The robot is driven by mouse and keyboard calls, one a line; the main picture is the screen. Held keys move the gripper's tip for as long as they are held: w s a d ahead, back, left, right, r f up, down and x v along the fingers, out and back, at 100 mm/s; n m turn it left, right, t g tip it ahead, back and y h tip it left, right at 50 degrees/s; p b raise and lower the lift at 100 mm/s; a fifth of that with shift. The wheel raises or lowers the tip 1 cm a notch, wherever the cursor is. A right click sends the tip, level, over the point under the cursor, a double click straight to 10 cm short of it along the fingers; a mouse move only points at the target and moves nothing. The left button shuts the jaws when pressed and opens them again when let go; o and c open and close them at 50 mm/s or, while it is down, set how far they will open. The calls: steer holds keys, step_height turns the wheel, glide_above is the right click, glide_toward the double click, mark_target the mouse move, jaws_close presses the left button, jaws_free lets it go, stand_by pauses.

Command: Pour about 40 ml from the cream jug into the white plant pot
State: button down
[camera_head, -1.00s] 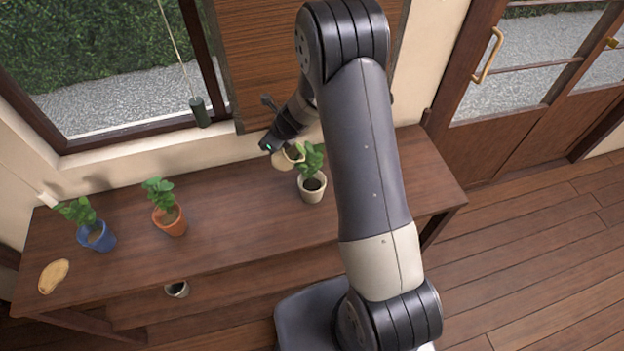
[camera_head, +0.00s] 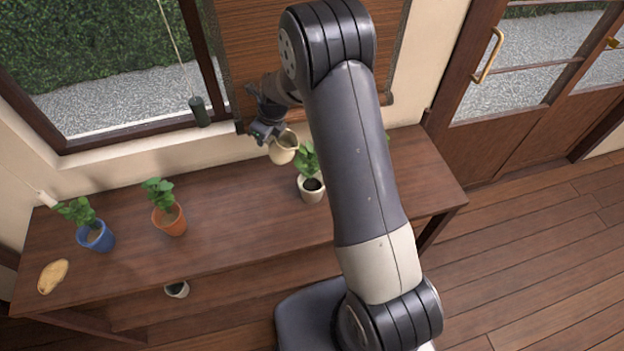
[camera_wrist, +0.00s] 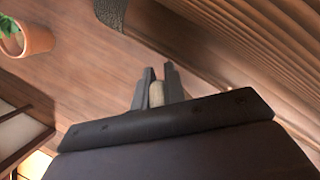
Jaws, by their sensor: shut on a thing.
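The cream jug (camera_head: 284,148) is held in the air above the table, left of and a little behind the white plant pot (camera_head: 311,190). It looks only slightly tilted, and its dark opening faces up. My gripper (camera_head: 267,133) is shut on the jug from its left side. In the wrist view my two fingers (camera_wrist: 157,90) close on a pale piece of the jug (camera_wrist: 156,94). The white pot stands upright on the table with a green plant and dark soil. My arm hides part of the plant's right side.
An orange pot (camera_head: 170,221) and a blue pot (camera_head: 96,237) with plants stand to the left on the wooden table (camera_head: 240,222). A tan oval item (camera_head: 53,275) lies at the table's left end. A small white pot (camera_head: 177,289) sits on the lower shelf.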

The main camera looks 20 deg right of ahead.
steer(key=shift+g+h, duration=0.5)
steer(key=shift+g, duration=0.1)
step_height(320, 180, up, 6)
steer(key=shift+w+a+r, duration=0.1)
steer(key=shift+w+r, duration=0.05)
steer(key=shift+w+r+g+h, duration=0.1)
steer(key=shift+r+g+h, duration=0.5)
steer(key=shift+g+h, duration=0.1)
